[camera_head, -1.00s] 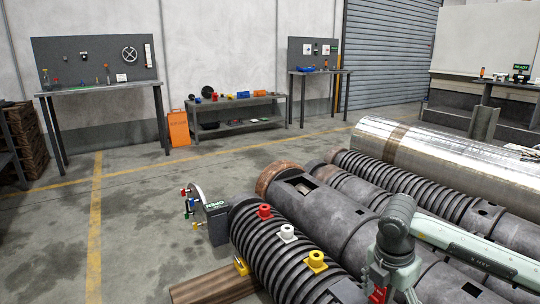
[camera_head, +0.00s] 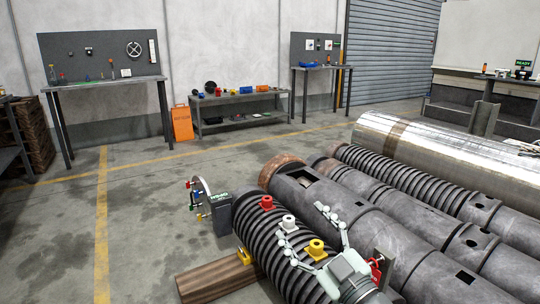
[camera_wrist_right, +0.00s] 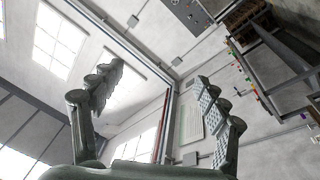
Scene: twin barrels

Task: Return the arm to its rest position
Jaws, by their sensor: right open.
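My right gripper (camera_head: 303,224) shows in the lower middle of the head view, in front of the dark ribbed barrel (camera_head: 270,240). Its two light grey fingers are spread apart with nothing between them. The red fitting (camera_head: 267,203), the white fitting (camera_head: 289,223) and the yellow fitting (camera_head: 317,249) sit on the ribbed barrel, close beside the fingers in the picture. I cannot tell how far the gripper is from them. My left gripper is not in view.
More dark barrels (camera_head: 390,205) and a shiny steel cylinder (camera_head: 440,150) lie to the right. A box with coloured valves (camera_head: 219,214) stands left of the ribbed barrel, and a wooden beam (camera_head: 213,280) lies below. Open floor (camera_head: 140,220) is at left; benches (camera_head: 105,84) line the wall.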

